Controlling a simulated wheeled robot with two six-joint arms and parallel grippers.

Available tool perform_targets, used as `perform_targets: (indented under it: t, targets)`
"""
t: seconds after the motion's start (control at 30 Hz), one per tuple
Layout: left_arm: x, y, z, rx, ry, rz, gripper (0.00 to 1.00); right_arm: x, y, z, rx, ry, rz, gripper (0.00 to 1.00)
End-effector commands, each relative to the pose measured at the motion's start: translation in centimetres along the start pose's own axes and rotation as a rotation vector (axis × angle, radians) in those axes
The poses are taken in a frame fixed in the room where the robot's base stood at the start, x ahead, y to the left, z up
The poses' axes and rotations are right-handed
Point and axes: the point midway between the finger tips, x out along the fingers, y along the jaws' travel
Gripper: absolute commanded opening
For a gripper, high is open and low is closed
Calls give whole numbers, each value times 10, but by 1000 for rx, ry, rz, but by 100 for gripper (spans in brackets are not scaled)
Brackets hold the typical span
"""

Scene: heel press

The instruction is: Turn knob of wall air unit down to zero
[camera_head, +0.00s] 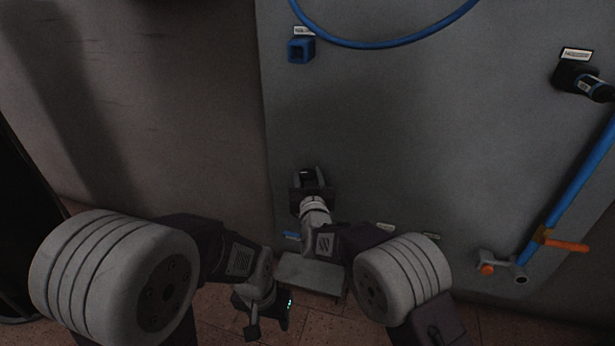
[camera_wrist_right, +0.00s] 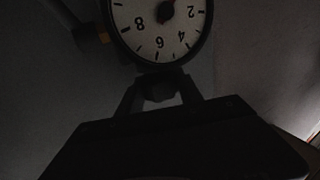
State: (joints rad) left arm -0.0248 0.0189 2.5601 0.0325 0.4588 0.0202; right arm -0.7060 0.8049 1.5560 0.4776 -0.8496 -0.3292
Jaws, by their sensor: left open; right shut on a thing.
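My right gripper (camera_head: 308,178) is at the lower left part of the grey wall panel (camera_head: 420,130). In the right wrist view its two fingers (camera_wrist_right: 160,95) are shut on a small dark knob (camera_wrist_right: 158,86). The knob sits just under a round white gauge (camera_wrist_right: 160,25) with a dark rim. In the head view the gripper mostly hides the knob and gauge. My left gripper (camera_head: 265,312) is open and empty, low over the floor.
A grey ledge (camera_head: 310,273) lies below my right gripper. A blue hose (camera_head: 385,44) and blue socket (camera_head: 300,49) are higher on the panel. A black fitting (camera_head: 580,80), a blue pipe (camera_head: 580,180) and an orange-handled valve (camera_head: 565,244) are at the right.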

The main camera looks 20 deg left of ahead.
Motion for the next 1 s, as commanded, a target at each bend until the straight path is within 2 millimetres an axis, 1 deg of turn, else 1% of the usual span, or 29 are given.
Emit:
perform_targets:
  t: [0.03,0.2,0.3,0.37,0.6,0.7,0.77,1.0]
  targets:
    - [5,0,0,0,0,0,52,0,1,2,0,0,-18,2]
    - [14,0,1,0,0,0,52,0,2,3,-2,0,-128,2]
    - [15,0,2,0,0,0,52,0,4,1,-1,-1,-210,2]
    - [12,0,1,0,0,0,52,1,4,0,-2,-2,-263,2]
    - [-10,0,-1,0,0,0,52,1,3,-3,0,-4,-468,2]
    - [-12,0,-1,0,0,0,52,1,3,-1,0,-3,-543,2]
    - [-9,0,-1,0,0,0,52,1,2,1,-1,-1,-585,2]
    - [14,0,1,0,0,0,52,1,1,5,-2,1,-709,2]
